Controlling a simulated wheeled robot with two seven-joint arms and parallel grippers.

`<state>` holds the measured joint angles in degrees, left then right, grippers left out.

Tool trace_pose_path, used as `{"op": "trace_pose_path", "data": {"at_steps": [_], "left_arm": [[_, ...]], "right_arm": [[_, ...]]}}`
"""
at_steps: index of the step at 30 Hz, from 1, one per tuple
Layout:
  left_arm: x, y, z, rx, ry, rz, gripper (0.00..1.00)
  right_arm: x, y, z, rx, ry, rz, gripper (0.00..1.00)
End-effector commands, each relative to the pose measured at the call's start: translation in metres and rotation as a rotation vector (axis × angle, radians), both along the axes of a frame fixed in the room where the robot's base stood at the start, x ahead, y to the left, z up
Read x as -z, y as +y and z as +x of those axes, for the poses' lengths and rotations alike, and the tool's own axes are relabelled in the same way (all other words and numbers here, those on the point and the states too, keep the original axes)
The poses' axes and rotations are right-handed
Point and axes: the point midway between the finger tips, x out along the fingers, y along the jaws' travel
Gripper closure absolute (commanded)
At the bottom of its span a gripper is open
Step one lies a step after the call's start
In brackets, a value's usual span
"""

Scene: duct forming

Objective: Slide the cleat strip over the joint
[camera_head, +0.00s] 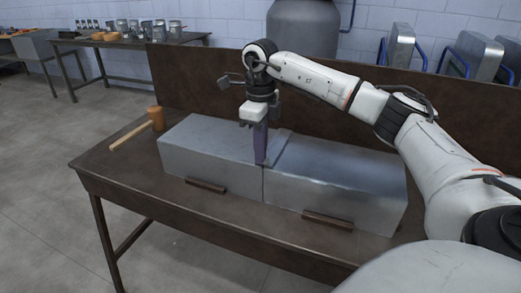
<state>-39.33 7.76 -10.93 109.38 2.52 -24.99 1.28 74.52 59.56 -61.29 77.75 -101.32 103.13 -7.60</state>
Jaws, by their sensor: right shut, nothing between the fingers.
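Two grey sheet-metal duct sections stand end to end on the table, the left duct section (205,150) and the right duct section (340,170). Their joint (263,182) runs down the front face. A raised strip along the top of the joint looks like the cleat strip (280,144); part of it is hidden behind my gripper. My right gripper (261,163) points down at the joint near the front top edge, its fingers shut and empty. I cannot tell whether it touches the metal. My left gripper is out of view.
A mallet (156,119) with an orange head lies at the table's left. Wooden blocks (206,186) sit at the ducts' front. A brown back panel (205,85) rises behind the table (110,170). The table's left front is clear.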

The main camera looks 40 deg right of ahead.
Motion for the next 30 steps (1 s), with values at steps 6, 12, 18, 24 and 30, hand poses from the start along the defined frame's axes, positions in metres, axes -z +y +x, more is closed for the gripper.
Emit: {"op": "trace_pose_path", "data": {"at_steps": [6,12,18,24,30], "left_arm": [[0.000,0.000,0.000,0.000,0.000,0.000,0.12],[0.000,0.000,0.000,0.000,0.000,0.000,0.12],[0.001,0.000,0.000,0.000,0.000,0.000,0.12],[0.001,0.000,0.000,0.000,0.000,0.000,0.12],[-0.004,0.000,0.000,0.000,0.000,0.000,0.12]], "right_arm": [[0.000,0.000,0.000,0.000,-0.001,0.000,0.76],[-0.001,0.000,0.000,0.000,0.000,0.000,0.76],[-0.021,0.001,0.001,-0.001,-0.004,0.001,0.76],[-0.062,0.001,0.001,0.000,-0.006,0.001,0.76],[-0.095,0.001,0.001,0.000,-0.004,-0.001,0.76]]}}
